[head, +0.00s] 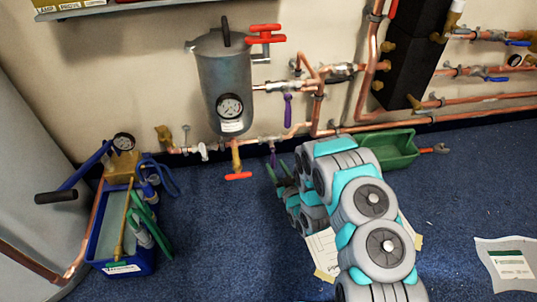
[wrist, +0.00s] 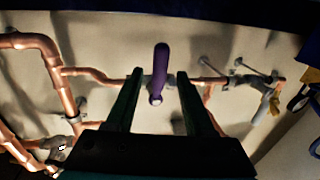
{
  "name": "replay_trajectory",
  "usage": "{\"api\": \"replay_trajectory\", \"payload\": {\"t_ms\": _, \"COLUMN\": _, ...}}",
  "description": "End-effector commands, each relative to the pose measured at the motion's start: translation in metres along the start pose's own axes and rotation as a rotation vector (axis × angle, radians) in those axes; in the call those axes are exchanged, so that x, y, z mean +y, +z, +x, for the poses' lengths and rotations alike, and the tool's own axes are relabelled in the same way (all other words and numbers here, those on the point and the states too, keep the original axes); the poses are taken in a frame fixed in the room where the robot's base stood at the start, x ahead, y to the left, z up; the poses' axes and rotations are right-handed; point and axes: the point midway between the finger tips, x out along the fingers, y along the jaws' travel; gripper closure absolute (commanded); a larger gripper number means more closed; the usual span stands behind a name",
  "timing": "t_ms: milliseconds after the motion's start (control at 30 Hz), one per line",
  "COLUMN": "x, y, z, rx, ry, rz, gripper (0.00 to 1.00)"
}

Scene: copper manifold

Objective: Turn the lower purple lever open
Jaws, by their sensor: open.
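The lower purple lever (head: 272,156) is on the low copper pipe near the floor, to the right of the grey tank. It hangs roughly straight down. A second purple lever (head: 287,108) hangs from the pipe above it. My gripper (head: 279,171) is open, low by the wall and just below the lower lever. In the wrist view a purple lever (wrist: 160,70) shows between the two open fingers of my gripper (wrist: 160,80), with gaps on both sides. I cannot tell how far the fingers reach past it.
The tank (head: 222,80) has a red handle (head: 265,34) on top and a red tap (head: 238,176) below. A blue box (head: 124,240) of tools stands at left. A green tray (head: 390,149) lies right of my arm. Blue carpet is clear between box and arm.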

Motion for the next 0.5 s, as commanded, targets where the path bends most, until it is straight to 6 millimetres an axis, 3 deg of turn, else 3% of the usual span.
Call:
{"api": "replay_trajectory", "payload": {"t_ms": 300, "x": 0.0, "y": 0.0, "z": 0.046, "rx": 0.004, "ry": 0.001, "rz": 0.0, "gripper": 0.47}}
{"api": "replay_trajectory", "payload": {"t_ms": 500, "x": 0.0, "y": 0.0, "z": 0.064, "rx": 0.001, "ry": 0.001, "rz": 0.001, "gripper": 0.47}}
